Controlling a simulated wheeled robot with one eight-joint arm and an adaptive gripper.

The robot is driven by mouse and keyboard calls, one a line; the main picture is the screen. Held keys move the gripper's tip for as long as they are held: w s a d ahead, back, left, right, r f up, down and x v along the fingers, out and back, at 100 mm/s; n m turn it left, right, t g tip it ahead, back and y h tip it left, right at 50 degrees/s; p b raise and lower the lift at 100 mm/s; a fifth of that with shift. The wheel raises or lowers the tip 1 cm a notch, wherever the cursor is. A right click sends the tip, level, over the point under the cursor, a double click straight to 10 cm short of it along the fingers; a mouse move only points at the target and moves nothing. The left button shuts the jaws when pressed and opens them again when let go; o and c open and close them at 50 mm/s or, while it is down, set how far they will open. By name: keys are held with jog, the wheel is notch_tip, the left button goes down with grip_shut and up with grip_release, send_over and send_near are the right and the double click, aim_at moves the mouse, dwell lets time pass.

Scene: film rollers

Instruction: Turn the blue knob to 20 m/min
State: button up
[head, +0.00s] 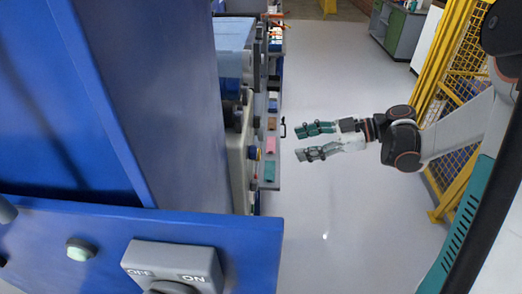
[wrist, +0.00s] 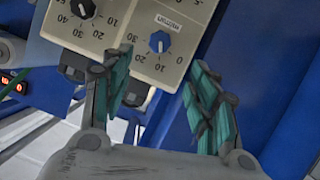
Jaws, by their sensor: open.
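In the wrist view a blue knob (wrist: 159,42) sits on a beige control panel (wrist: 147,68), below a small white label with text. Printed scale numbers are around it, but its exact setting is too small to read.
A large blue machine housing (head: 165,100) fills the left of the head view. A blue panel with an ON/OFF switch (head: 172,264) is in front. A yellow mesh fence (head: 455,60) stands at right. Grey floor is free around my gripper.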

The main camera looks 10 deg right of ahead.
aim_at(254, 152)
jog(key=b+x, duration=0.3)
jog(key=x, duration=1)
jog(key=shift+a, duration=0.25)
jog(key=c, duration=1.1)
